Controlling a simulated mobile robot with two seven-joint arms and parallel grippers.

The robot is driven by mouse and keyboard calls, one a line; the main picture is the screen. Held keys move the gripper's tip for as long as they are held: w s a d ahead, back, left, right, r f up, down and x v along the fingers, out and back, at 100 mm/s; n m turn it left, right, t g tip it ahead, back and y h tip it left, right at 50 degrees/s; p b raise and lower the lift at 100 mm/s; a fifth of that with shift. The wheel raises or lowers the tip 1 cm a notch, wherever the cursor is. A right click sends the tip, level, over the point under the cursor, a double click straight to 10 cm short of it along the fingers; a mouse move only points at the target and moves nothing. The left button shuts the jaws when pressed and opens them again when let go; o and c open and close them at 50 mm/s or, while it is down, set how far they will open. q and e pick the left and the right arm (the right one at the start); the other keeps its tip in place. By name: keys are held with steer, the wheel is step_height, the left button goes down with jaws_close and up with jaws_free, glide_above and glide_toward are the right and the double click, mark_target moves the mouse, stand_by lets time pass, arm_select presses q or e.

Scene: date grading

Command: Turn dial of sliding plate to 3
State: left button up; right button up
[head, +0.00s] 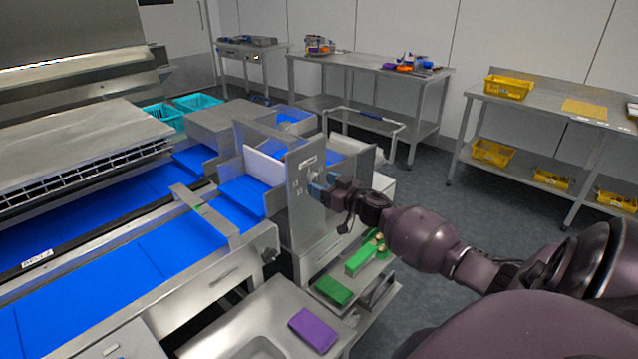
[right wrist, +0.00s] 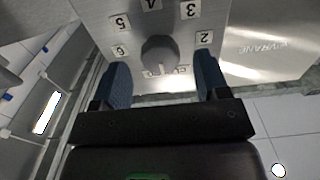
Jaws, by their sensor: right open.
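The dial (right wrist: 160,55) is a round grey knob on an upright metal plate (right wrist: 105,12). In the right wrist view the number labels 2, 3, 4, 5 and 6 stand around it, upside down or tilted. A pale mark shows on the knob's lower part, near a partly hidden label. My right gripper (right wrist: 160,80) is open, with one blue finger on each side of the dial and a visible gap to it. In the head view my right gripper (head: 322,187) is at the front of the plate (head: 300,200) and covers the dial. My left gripper is not in view.
Blue conveyor belts (head: 120,265) run at the left. Below the plate, a steel shelf holds green blocks (head: 333,291) and a purple block (head: 313,330) lies nearby. Steel tables with yellow crates (head: 508,87) stand at the back right. The floor (head: 430,175) between is clear.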

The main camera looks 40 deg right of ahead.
steer(key=shift+w, duration=0.9)
steer(key=shift+c, duration=0.5)
steer(key=shift+a, duration=0.1)
steer(key=c, duration=0.8)
